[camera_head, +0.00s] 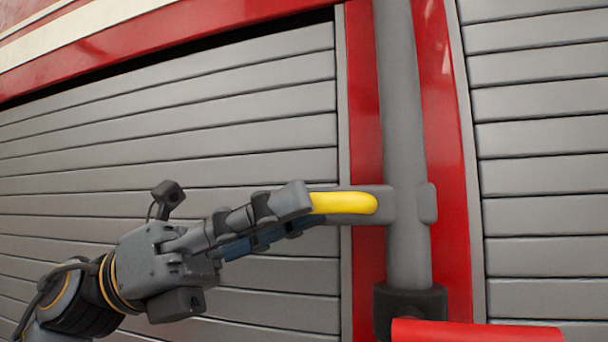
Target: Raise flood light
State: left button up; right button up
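A thick grey pole (401,120) stands upright in front of the truck's red post. A grey bracket (385,204) on the pole carries a yellow handle (345,203) that points left. My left gripper (298,208) reaches in from the lower left, and its fingers close around the left end of the yellow handle. That end of the handle is hidden between the fingers. The pole's foot sits in a dark grey collar (410,302). The pole's top runs out of the picture, and the flood light is not seen. My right gripper is not in view.
Grey slatted shutters (170,150) fill the left side, and another shutter (540,160) stands at the right. The red post (447,140) runs behind the pole. A red bar (475,331) crosses at the bottom right, in front of the collar.

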pick_arm(q)
jog(key=shift+s+d+r, duration=0.25)
jog(key=shift+d+r, duration=0.1)
jog(key=shift+d, duration=0.15)
jog(key=shift+s+d, duration=0.1)
jog(key=shift+d, duration=0.1)
jog(key=shift+d+r, duration=0.1)
jog(key=shift+d, duration=0.05)
grip_shut()
jog(key=shift+r+p, duration=0.3)
jog(key=shift+p, duration=0.1)
notch_tip(320, 180, up, 17)
jog(key=p, duration=0.9)
jog(key=shift+p, duration=0.3)
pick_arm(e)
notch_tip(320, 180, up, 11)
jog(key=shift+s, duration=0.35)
pick_arm(q)
jog(key=shift+f, duration=0.1)
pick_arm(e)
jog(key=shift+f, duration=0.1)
